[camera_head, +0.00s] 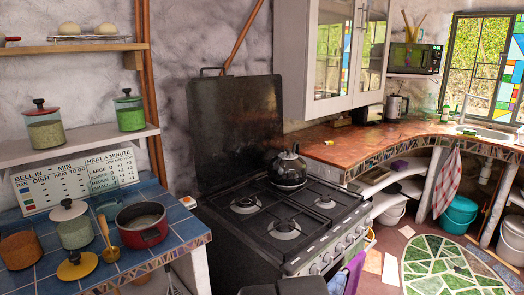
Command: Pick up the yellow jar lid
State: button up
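The yellow jar lid (77,266) has a dark knob and lies on the blue tiled counter (28,281) at the lower left. It is close to the counter's front edge, and nothing covers it. I cannot make out my gripper in this view. Only some dark rounded parts, likely of my own arm, show at the bottom middle edge.
Beside the lid are a white-lidded green jar (71,226), an orange-brown jar (18,249), a golden ladle (108,243) and a red pot (142,225). A black stove (276,251) with a kettle (289,169) stands to the right. Shelves hang above the counter.

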aim_at(78, 265)
jog(key=k+l, duration=0.1)
jog(key=k+j, duration=0.3)
jog(key=j, duration=0.15)
jog(key=l+u, duration=0.15)
jog(key=u, duration=1.2)
